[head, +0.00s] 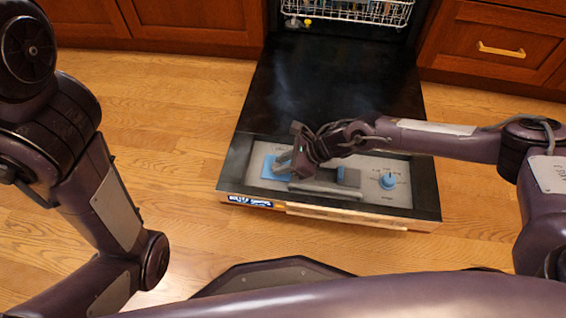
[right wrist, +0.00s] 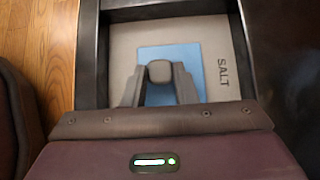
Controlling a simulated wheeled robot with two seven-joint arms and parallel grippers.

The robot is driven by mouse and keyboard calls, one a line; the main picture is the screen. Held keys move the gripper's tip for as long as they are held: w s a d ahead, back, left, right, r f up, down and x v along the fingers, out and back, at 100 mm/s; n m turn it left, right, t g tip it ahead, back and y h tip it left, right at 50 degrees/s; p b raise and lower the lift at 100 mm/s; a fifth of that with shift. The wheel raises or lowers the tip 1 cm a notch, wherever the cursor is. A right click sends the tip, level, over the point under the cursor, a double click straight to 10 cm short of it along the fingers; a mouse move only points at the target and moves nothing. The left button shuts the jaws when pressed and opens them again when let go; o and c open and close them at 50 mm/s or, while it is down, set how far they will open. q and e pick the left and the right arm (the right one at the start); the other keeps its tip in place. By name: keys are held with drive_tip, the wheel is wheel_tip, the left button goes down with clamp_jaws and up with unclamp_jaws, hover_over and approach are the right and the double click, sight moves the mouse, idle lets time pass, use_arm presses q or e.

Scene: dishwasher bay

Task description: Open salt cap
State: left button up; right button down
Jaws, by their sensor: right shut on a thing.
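The dishwasher door (head: 325,90) lies open and flat, with a light grey panel near its front edge. At the panel's left end is a blue square (head: 268,165), marked SALT in the right wrist view. The salt cap (right wrist: 160,71) shows there as a grey rounded knob over the blue square (right wrist: 190,58). My right gripper (head: 285,165) is over this left end. Its two fingers (right wrist: 159,85) are shut on the salt cap, one on each side. In the head view the gripper hides most of the cap. My left arm is at the left, its gripper out of view.
To the right on the panel are a dark grey block (head: 348,177) and a round blue knob (head: 388,181). A dish rack (head: 350,10) stands in the dishwasher behind. Wooden cabinets (head: 490,45) flank it. The wooden floor (head: 150,120) left of the door is clear.

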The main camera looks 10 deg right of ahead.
drive_tip(key=shift+r, duration=0.1)
drive_tip(key=shift+w+d+r+m+g, duration=0.1)
drive_tip(key=shift+w+r+m+g, duration=0.25)
drive_tip(key=shift+g, duration=0.35)
drive_tip(key=shift+w+d+r+m+g+y+b, duration=0.1)
drive_tip(key=shift+w+m+g+y+b, duration=0.35)
drive_tip(key=shift+b, duration=0.3)
drive_tip(key=g+b, duration=0.1)
drive_tip(key=w+g+b, duration=0.1)
drive_tip(key=b, duration=0.1)
drive_tip(key=shift+w+d+r+m+y, duration=0.1)
drive_tip(key=shift+d+r+m+y, duration=0.1)
drive_tip(key=shift+r+m+y, duration=0.15)
drive_tip(key=shift+w+d+r+m+g+y+b, duration=0.15)
drive_tip(key=shift+w+r+m+g+y+b, duration=0.15)
drive_tip(key=shift+b, duration=0.8)
